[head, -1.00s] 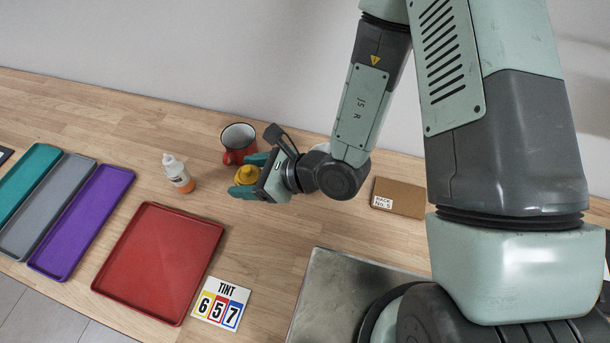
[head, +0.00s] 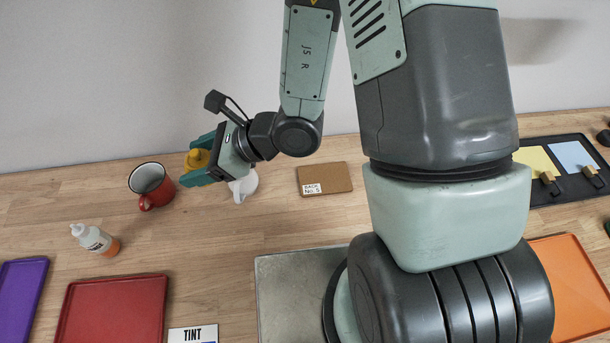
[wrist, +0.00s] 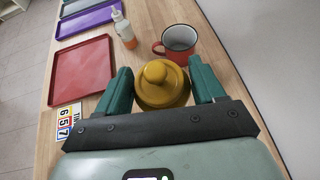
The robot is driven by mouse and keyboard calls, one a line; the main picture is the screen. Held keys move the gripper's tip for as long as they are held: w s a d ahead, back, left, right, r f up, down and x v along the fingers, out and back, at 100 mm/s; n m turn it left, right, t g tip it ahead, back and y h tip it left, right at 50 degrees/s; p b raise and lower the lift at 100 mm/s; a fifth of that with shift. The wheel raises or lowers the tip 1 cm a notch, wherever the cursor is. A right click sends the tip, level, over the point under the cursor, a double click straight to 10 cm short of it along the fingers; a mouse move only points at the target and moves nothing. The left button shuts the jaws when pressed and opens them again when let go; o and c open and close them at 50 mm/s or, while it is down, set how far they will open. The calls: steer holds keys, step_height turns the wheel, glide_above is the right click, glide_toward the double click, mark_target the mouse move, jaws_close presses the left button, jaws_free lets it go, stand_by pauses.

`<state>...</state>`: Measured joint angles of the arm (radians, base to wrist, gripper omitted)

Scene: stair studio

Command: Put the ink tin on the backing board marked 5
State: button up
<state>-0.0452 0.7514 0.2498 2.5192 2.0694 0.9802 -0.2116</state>
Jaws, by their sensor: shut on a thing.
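My gripper (head: 192,162) is shut on a round yellow tin (head: 198,158) with a knob on top. It holds the tin clear of the table, and its two green fingers lie on either side. In the wrist view the yellow tin (wrist: 163,88) sits between the fingers, its lower part hidden. The backing board (head: 326,178) is a flat brown board with a white label that seems to read "BACK No. 5". It lies on the table to the right of my gripper, with its top bare.
A red mug (head: 152,186) stands left of the gripper. A white jug (head: 242,186) stands partly behind it. A squeeze bottle (head: 97,240), red tray (head: 112,310) and purple tray (head: 22,295) lie left. A metal plate (head: 295,290) and tint card (head: 193,334) are in front.

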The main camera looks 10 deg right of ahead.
steer(key=w+d+m+t, duration=0.2)
steer(key=w+d, duration=0.3)
steer(key=d, duration=0.7)
steer(key=m+t+h, duration=0.2)
steer(key=m, duration=0.1)
glide_above(325, 178)
step_height(325, 178, down, 4)
steer(key=shift+t, duration=0.3)
step_height(325, 178, down, 11)
steer(key=shift+f, duration=0.1)
steer(key=o, duration=1.3)
steer(key=shift+f, duration=0.1)
